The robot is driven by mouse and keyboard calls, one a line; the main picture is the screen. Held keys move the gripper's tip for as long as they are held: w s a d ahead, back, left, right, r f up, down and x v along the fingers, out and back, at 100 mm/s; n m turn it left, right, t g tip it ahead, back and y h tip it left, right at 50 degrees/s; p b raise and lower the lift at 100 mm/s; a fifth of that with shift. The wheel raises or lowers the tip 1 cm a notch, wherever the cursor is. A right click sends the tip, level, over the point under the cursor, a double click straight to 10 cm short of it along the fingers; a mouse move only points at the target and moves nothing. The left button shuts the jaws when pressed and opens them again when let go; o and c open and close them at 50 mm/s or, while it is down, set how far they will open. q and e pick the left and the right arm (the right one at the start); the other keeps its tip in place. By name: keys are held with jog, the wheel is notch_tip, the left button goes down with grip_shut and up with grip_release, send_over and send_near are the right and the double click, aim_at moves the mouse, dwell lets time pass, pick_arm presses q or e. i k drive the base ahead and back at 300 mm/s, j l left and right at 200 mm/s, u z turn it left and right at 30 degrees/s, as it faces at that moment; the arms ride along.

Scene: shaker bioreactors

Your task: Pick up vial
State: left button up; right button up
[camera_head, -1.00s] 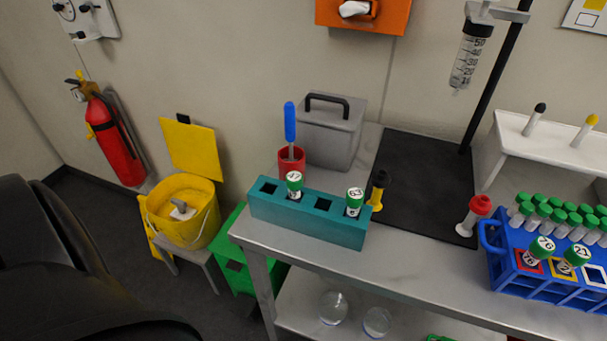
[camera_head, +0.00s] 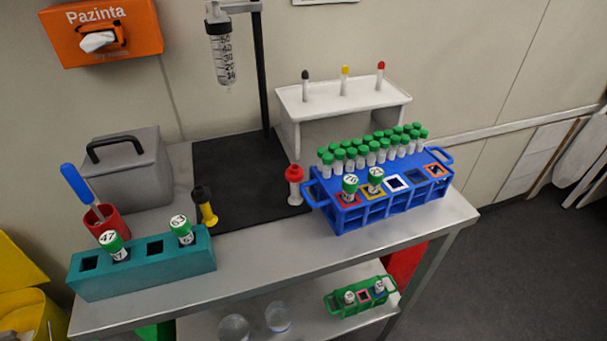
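Two green-capped vials stand in a teal rack (camera_head: 140,277) at the left of the steel table. One vial (camera_head: 114,246) is marked 47; the other vial (camera_head: 181,230) is to its right, its number hard to read. The blue rack (camera_head: 375,214) at the right holds rows of small green-capped vials (camera_head: 372,150) and two larger ones in front, a left vial (camera_head: 350,187) that seems marked 70 and a right vial (camera_head: 375,178). A green rack (camera_head: 345,311) on the lower shelf holds more vials. Neither of my grippers is in view.
A red cup (camera_head: 106,219) with a blue-handled tool, a grey box (camera_head: 127,170), a yellow-black item (camera_head: 206,207) and a red-topped item (camera_head: 294,187) stand on the table (camera_head: 270,249). A white stand (camera_head: 343,104) is behind the blue rack. Bare tabletop lies between the racks.

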aim_at(111, 242)
jog(key=j+u, duration=0.1)
jog(key=u, duration=0.25)
jog(key=j+u, duration=0.1)
jog(key=u, duration=0.2)
jog(key=j+u, duration=0.1)
jog(key=u, duration=0.25)
jog(key=z, duration=1.8)
jog(key=k+j+u, duration=0.1)
jog(key=u, duration=0.35)
jog(key=j+u, duration=0.15)
jog(key=u, duration=0.25)
jog(key=j+u, duration=0.2)
jog(key=u, duration=0.25)
jog(key=k, duration=0.05)
